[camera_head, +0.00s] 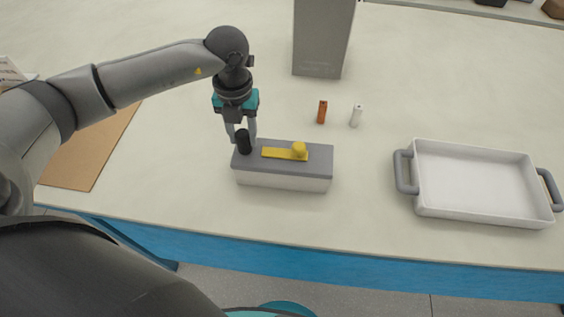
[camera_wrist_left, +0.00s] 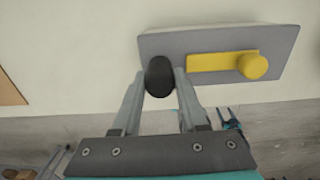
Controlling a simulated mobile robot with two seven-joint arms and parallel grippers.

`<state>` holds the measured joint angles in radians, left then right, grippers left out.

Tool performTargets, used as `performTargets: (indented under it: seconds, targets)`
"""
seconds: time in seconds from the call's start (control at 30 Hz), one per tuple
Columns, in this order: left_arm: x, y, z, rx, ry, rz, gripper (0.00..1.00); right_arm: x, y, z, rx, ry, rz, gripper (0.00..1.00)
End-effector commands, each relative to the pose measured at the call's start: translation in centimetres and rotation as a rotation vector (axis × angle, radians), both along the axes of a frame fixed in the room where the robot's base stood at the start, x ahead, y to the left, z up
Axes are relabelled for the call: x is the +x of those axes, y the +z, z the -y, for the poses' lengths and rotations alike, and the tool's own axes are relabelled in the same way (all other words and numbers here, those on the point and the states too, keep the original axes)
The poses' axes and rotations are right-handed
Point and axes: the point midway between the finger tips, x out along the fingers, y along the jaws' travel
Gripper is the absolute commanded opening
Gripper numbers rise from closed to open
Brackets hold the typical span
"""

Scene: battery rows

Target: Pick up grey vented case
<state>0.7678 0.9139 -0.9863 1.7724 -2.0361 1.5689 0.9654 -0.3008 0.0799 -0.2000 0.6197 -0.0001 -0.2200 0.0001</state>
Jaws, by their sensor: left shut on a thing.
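My left gripper (camera_head: 243,137) is shut on a black cylinder (camera_head: 244,146), at the left end of a low box with a grey top and white sides (camera_head: 283,178). In the left wrist view the black cylinder (camera_wrist_left: 159,77) sits between the fingertips, in front of the box's grey top (camera_wrist_left: 165,45). I cannot tell whether it touches the box. A yellow bar with a round yellow knob (camera_head: 299,149) lies on the box top. A tall grey case (camera_head: 320,45) stands at the back; no vents can be made out on it. My right gripper is not in view.
A small orange cylinder (camera_head: 322,112) and a white one (camera_head: 356,116) stand behind the box. A white tray with grey handles (camera_head: 475,214) is at the right. A brown board (camera_head: 80,165) lies at the left. The table's blue front edge is close below the box.

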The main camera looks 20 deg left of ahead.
Motion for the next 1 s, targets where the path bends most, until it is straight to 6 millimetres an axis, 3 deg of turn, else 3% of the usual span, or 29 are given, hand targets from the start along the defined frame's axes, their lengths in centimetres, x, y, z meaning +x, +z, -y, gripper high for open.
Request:
performTargets:
  seconds: [0.03, 0.3, 1.0]
  targets:
    - [0.01, 0.02, 0.0, 0.0, 0.0, 0.0, 0.28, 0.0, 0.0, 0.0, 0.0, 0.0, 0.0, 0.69]
    - [0.02, 0.04, 0.0, 0.0, 0.0, 0.0, 0.0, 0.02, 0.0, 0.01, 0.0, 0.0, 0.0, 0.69]
    - [0.03, 0.05, -0.02, 0.0, 0.0, 0.001, 0.0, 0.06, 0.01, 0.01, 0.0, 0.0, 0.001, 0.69]
